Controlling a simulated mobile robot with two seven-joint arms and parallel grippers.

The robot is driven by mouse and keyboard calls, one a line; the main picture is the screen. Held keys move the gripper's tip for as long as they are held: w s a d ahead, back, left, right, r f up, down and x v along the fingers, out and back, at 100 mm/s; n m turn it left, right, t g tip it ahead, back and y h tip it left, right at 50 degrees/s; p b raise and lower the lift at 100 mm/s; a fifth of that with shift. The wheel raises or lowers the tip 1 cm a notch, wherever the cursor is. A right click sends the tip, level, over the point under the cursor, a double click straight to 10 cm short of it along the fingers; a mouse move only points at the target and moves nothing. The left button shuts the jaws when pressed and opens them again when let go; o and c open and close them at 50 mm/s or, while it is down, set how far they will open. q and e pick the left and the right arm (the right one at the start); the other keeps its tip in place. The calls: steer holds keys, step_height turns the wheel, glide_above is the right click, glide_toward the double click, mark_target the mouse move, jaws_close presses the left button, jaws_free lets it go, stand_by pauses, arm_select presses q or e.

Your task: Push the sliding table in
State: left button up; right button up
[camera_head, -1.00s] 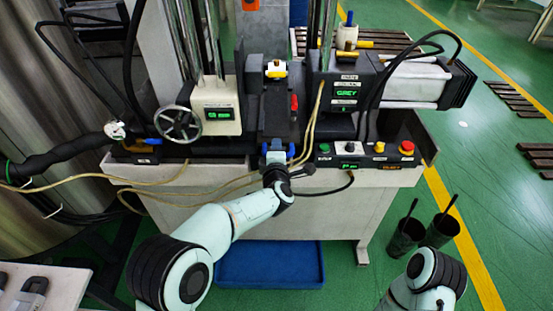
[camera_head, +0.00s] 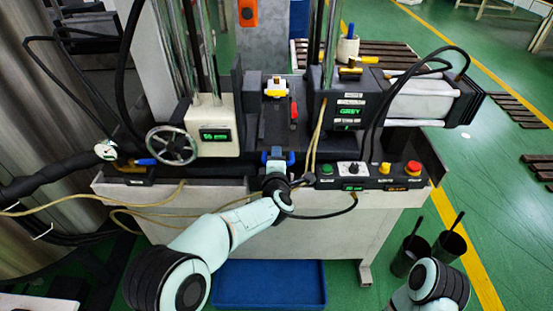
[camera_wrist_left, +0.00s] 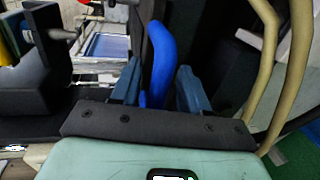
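The dark sliding table (camera_head: 275,128) sits between the two head blocks of the machine in the middle of the head view. A red lever (camera_head: 294,112) stands up near it. My left gripper (camera_head: 278,157) is at the table's front edge. In the left wrist view a bright blue handle (camera_wrist_left: 160,60) stands between the two fingers of my left gripper (camera_wrist_left: 158,88). The fingers are spread either side of it, with narrow gaps showing. In the head view the handle is mostly hidden by the gripper. My right gripper is not in view; only part of that arm shows.
A control panel with several buttons (camera_head: 413,168) lies right of my left gripper. A handwheel (camera_head: 171,145) is at the left. Beige hoses (camera_head: 317,135) hang close by the gripper. A blue tray (camera_head: 270,285) lies on the floor below, and two dark cups (camera_head: 450,247) stand at the right.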

arm_select(q)
steer(key=shift+w+r, duration=0.1)
stand_by(0.3)
steer(key=v, duration=1.3)
steer(key=shift+s+b, duration=0.25)
steer(key=shift+b, duration=0.15)
steer(key=s+a+f+m+g+p, duration=0.2)
steer(key=s+a+f+m+g, duration=0.1)
steer(key=f, duration=0.6)
steer(key=s+a+f+m+g+h+p, duration=0.1)
steer(key=s+a+f+m+g+p, duration=0.15)
steer(key=f, duration=0.65)
steer(key=s+a+f+m+g+p, duration=0.1)
steer(key=s+a+f+m+g, duration=0.2)
steer(key=f, duration=0.6)
steer(key=s+a+f+m+g+h+p, duration=0.1)
steer(key=s+f+g, duration=0.3)
steer(key=s, duration=0.9)
steer(key=s+a+f+m+g+h+p, duration=0.1)
steer(key=s+a+f+m+g+p, duration=0.1)
steer(key=s, duration=1.1)
step_height(320, 180, down, 2)
steer(key=shift+s+a+f+m+g+h+p, duration=0.2)
steer(key=shift+m+g+h+p, duration=0.2)
steer(key=shift+m+g+p, duration=0.7)
